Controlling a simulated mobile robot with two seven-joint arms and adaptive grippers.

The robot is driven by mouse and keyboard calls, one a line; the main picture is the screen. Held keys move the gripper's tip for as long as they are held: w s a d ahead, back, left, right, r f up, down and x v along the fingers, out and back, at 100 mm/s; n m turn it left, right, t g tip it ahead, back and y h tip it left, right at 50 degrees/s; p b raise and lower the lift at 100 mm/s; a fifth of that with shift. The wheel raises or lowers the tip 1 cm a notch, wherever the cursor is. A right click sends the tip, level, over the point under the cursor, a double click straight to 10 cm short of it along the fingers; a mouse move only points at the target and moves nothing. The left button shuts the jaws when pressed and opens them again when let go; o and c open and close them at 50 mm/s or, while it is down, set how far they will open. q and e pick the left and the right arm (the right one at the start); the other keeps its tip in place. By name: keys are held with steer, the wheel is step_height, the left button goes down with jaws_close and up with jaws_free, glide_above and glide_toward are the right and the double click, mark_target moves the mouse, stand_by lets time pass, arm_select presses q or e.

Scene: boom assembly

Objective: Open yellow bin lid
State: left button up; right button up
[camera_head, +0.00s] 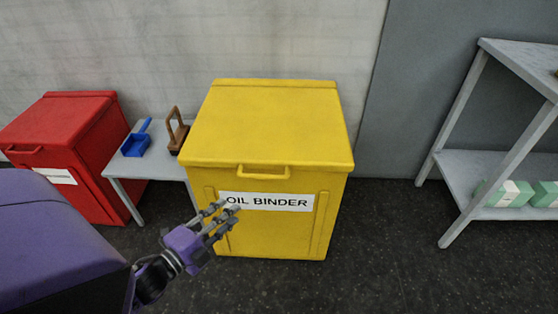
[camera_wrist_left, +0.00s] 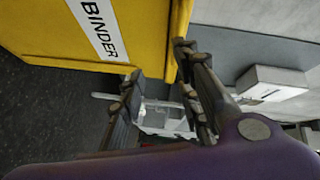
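The yellow bin (camera_head: 268,225) stands against the wall in the head view, with an "OIL BINDER" label on its front. Its lid (camera_head: 265,125) is shut and lies flat. The lid handle (camera_head: 263,172) sticks out at the middle of the front edge. My left gripper (camera_head: 221,215) is in front of the bin, below the handle and over the label's left end. Its fingers are spread, with nothing between them. In the left wrist view, the bin's front (camera_wrist_left: 60,30) fills the upper left beside the open fingers (camera_wrist_left: 158,75). My right gripper is not in view.
A red bin (camera_head: 75,150) and a small grey table (camera_head: 140,165) with a blue dustpan (camera_head: 137,143) and a brown wooden-looking item (camera_head: 178,130) are at left. A grey shelf (camera_head: 500,168) with green-white boxes stands at right. Floor right of the bin is clear.

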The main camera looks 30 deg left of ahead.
mark_target(263, 175)
arm_select(q)
steer(key=w+m+h+b, duration=0.1)
steer(key=w+m+b, duration=0.1)
steer(key=w, duration=0.3)
steer(key=w+r+m+t+h+b, duration=0.1)
steer(key=w+m+b, duration=0.1)
steer(key=w, duration=0.3)
steer(key=w+m+t+h+b, duration=0.1)
steer(key=w+m+h+b, duration=0.1)
steer(key=w, duration=0.4)
steer(key=shift+d+r+m+b, duration=0.35)
steer(key=shift+m+b, duration=0.25)
steer(key=shift+b, duration=0.25)
steer(key=shift+s, duration=0.1)
jaws_close()
